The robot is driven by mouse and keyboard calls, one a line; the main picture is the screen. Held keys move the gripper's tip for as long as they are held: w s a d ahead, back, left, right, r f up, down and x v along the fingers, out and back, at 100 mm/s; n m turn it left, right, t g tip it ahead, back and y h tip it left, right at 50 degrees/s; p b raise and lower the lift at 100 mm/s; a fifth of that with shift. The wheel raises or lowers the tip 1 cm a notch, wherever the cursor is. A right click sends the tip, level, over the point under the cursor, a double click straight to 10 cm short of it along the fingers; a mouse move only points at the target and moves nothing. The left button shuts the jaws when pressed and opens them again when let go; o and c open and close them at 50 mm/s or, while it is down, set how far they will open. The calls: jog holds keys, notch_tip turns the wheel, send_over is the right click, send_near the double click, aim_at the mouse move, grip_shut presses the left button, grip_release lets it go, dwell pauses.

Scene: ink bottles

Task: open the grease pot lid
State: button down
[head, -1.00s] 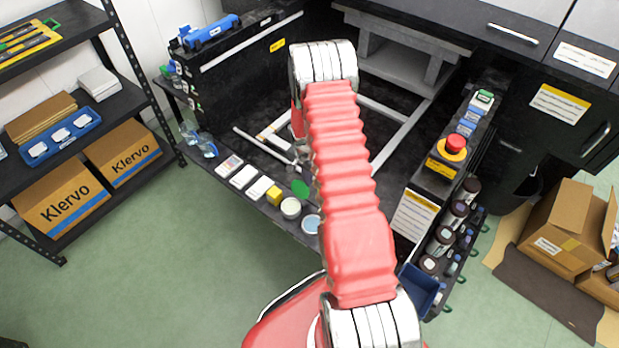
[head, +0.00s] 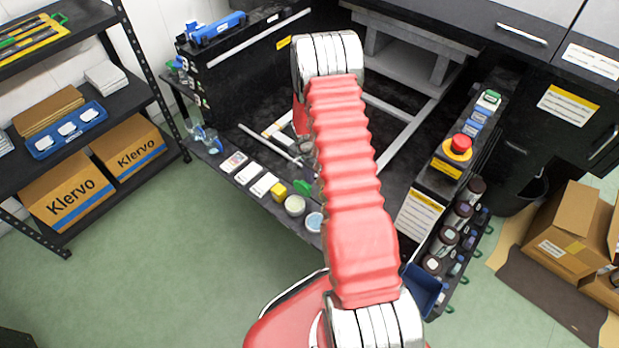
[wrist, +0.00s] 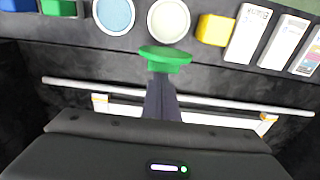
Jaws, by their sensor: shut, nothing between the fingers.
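An open pot with pale cream contents (wrist: 169,19) stands at the ledge, uncovered; it also shows in the head view (head: 295,206). A green lid (wrist: 165,54) shows nearly edge-on at the pot's near side, tilted up off the opening. The head view shows part of the lid (head: 303,187) beside my arm. Whether a hinge joins it to the pot I cannot tell. My gripper (wrist: 162,82) is shut and empty, its dark fingertips right at the lid's underside; contact is unclear. In the head view my arm hides the fingers.
A pot with blue contents (wrist: 114,14) stands beside the cream one, a yellow block (wrist: 215,30) on its other side. White cards (wrist: 247,34) lie beyond the block. A pale rod (wrist: 215,101) crosses below the ledge. A red button box (head: 458,146) stands right of my arm.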

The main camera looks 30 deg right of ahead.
jog(key=shift+r, duration=0.6)
jog(key=w+d, duration=0.1)
jog(key=d, duration=0.3)
jog(key=s+a+r, duration=0.1)
jog(key=a+r, duration=0.3)
jog(key=r, duration=0.5)
jog(key=shift+r, duration=0.2)
jog(key=shift+d, duration=0.1)
dwell(0.5)
